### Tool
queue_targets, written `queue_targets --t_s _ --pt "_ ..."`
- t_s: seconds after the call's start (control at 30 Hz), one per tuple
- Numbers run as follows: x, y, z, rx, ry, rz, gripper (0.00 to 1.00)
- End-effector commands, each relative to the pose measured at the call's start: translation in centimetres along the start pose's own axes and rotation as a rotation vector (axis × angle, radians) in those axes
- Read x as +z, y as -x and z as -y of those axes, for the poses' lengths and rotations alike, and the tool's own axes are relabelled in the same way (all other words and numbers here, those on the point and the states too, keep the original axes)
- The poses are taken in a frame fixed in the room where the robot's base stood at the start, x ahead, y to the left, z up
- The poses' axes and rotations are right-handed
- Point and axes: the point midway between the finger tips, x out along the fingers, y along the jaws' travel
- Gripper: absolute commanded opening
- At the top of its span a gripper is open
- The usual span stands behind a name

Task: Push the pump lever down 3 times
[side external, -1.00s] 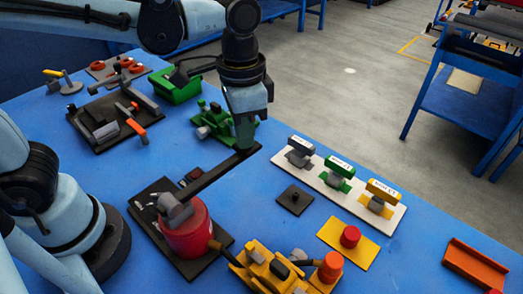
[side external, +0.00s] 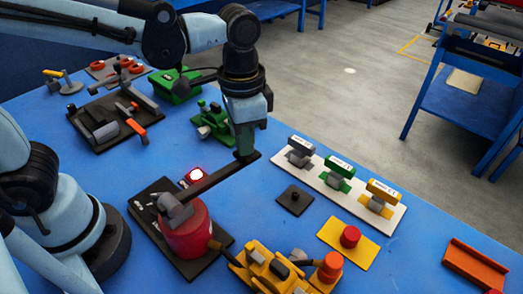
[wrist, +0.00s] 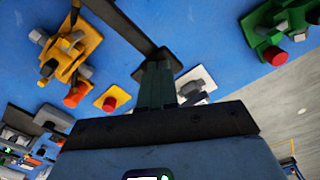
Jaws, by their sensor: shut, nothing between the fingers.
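The pump is a red cylinder (side external: 190,235) on a black base plate (side external: 148,197), near the front of the blue table in the side view. Its long dark lever (side external: 214,178) runs from a grey pivot on the cylinder towards the back right and is close to level. The lever also crosses the top of the wrist view (wrist: 115,22). My gripper (side external: 244,154) is shut and empty, pointing down, with its fingertips at the lever's far end and apparently touching it.
A green valve-like device (side external: 212,122) stands just behind my gripper. A white panel (side external: 340,190) with several coloured handles lies to the right. A yellow device (side external: 270,265) and a red button on a yellow plate (side external: 350,238) are in front. Blue table shows bare between them.

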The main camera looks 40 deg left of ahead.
Motion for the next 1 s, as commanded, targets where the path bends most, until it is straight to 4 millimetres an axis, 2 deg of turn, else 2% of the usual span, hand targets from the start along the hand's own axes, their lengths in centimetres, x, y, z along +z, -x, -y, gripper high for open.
queue_targets --t_s 0.43,1.0 --pt "-0.1 0.2 0.0 0.000 0.000 -0.003 0.00" --pt "-0.1 3.7 0.0 0.000 0.000 -0.003 0.00"
